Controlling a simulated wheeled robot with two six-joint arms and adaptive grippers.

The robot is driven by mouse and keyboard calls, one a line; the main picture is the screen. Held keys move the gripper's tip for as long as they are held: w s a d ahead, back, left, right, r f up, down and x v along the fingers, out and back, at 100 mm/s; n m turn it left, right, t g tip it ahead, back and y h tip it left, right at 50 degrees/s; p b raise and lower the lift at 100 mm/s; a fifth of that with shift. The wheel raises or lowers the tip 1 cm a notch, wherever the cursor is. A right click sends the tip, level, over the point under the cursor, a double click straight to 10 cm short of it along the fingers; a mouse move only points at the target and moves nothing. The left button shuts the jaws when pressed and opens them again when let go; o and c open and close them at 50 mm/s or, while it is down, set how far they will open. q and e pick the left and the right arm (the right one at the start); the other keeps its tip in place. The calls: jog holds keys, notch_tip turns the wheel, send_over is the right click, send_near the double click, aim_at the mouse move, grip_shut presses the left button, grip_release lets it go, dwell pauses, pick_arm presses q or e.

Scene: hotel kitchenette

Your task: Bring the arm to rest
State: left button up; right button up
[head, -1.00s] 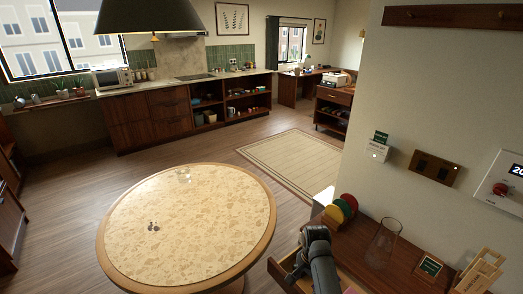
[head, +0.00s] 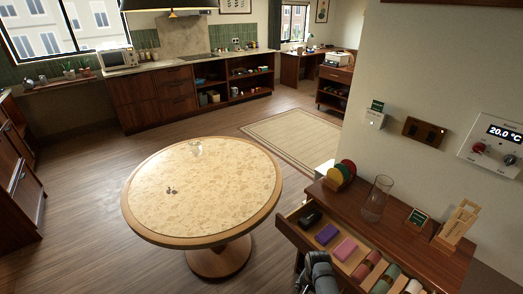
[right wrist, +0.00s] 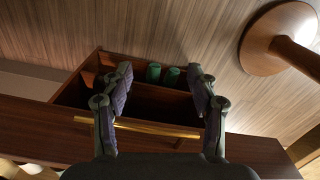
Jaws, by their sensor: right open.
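My right gripper (right wrist: 160,82) is open and empty in the right wrist view, its two dark fingers spread apart. Between and below them runs the brass handle (right wrist: 140,127) of a wooden drawer front; I cannot tell whether they touch it. Part of my right arm (head: 318,272) shows at the bottom of the head view, beside the open drawer (head: 290,228). My left gripper is not in view.
The drawer holds a dark object (head: 310,219), purple blocks (head: 327,234) and rolled cloths (head: 366,267). On the cabinet top stand a glass vase (head: 376,198) and a wooden rack (head: 459,222). A round table (head: 202,240) stands left, with floor around it.

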jog(key=s+d+f+n, duration=0.4)
jog(key=s+f, duration=1.1)
jog(key=f, duration=0.1)
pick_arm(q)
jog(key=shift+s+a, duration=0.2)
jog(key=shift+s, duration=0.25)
pick_arm(e)
jog(key=s+d+f+n, duration=0.2)
jog(key=s+d+f, duration=0.1)
jog(key=s, duration=0.8)
jog(key=s+d+f+n+t, duration=0.1)
jog(key=s+d+f, duration=0.3)
jog(key=s, duration=0.6)
jog(key=shift+s+f+n+h, duration=0.3)
jog(key=shift+s+f+n, duration=0.1)
jog(key=shift+n, duration=0.2)
